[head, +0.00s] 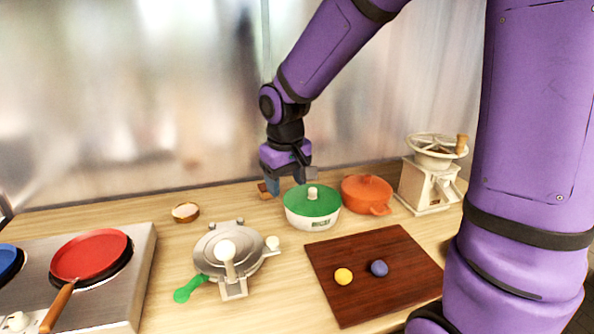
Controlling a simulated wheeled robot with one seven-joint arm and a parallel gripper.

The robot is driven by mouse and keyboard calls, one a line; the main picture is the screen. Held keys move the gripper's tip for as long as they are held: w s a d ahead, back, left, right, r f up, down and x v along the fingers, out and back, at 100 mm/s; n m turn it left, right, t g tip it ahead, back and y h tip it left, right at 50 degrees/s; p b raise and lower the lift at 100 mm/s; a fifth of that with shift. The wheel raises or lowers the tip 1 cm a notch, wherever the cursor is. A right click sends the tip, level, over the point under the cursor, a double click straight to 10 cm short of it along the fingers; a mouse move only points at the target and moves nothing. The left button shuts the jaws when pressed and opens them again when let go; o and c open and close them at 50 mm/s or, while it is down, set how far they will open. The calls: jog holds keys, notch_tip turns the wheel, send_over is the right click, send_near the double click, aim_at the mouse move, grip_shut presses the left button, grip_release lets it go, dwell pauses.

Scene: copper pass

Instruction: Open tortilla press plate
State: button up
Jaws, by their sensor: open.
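The tortilla press (228,254) stands on the wooden counter left of centre. The plate looks closed. My gripper (289,190) is open and points down, above the counter's back part, behind and left of the green-lidded pot. It is apart from the press, up and to its right. No object shows clearly between its fingers.
A green-lidded white pot (312,207) and an orange pot (367,193) stand near my gripper. A grinder (432,175) is at the right. A dark board (372,292) holds a yellow and a purple ball. A stove (128,300) with a red pan (90,254) is left.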

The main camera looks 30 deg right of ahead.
jog(key=shift+t, duration=0.3)
jog(key=shift+s+d+r, duration=0.25)
jog(key=shift+s+r, duration=0.5)
jog(key=shift+r, duration=0.15)
jog(key=shift+s+d+r, duration=0.25)
jog(key=shift+s+r, duration=0.45)
jog(key=shift+r, duration=0.2)
jog(key=s+d+r+m+t, duration=0.1)
jog(key=s+d+r+t, duration=0.1)
jog(key=s+r, duration=0.5)
jog(key=s+d+r+m+t, duration=0.1)
jog(key=s+d+r, duration=0.15)
jog(key=s, duration=0.85)
jog(key=n+g, duration=0.5)
jog(key=n, duration=0.2)
send_over(273, 240)
notch_tip(273, 240, down, 21)
jog(key=shift+y, duration=0.3)
notch_tip(273, 240, down, 11)
jog(key=shift+r, duration=0.1)
jog(key=shift+c, duration=0.4)
